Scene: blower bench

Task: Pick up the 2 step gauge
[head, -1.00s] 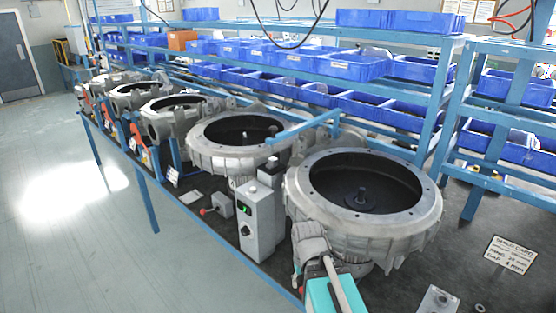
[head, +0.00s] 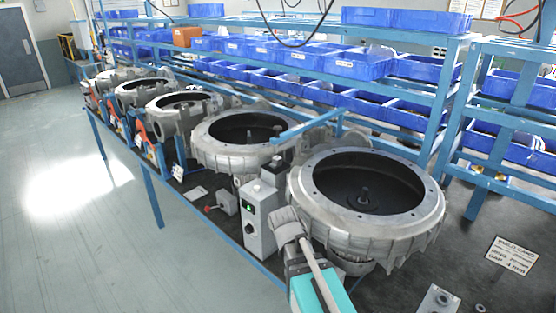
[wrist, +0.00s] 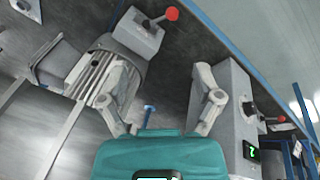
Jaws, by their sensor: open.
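My gripper (wrist: 160,66) is open in the wrist view, its two grey fingers spread above the dark bench top with nothing held between them. A small blue piece with a wider top (wrist: 149,112) shows beyond the teal body, between the finger bases; I cannot tell whether it is the 2 step gauge. No step gauge can be made out for certain in either view. In the head view, my teal and grey arm end is low in the middle, in front of the nearest blower housing (head: 420,222), and its fingertips cannot be made out.
A grey control box (head: 258,215) stands left of my arm; it is close to the right finger in the wrist view (wrist: 236,115). A red-knobbed switch box (wrist: 138,32) and a ribbed motor (wrist: 92,72) lie beyond the left finger. A build card (head: 510,255) is at right.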

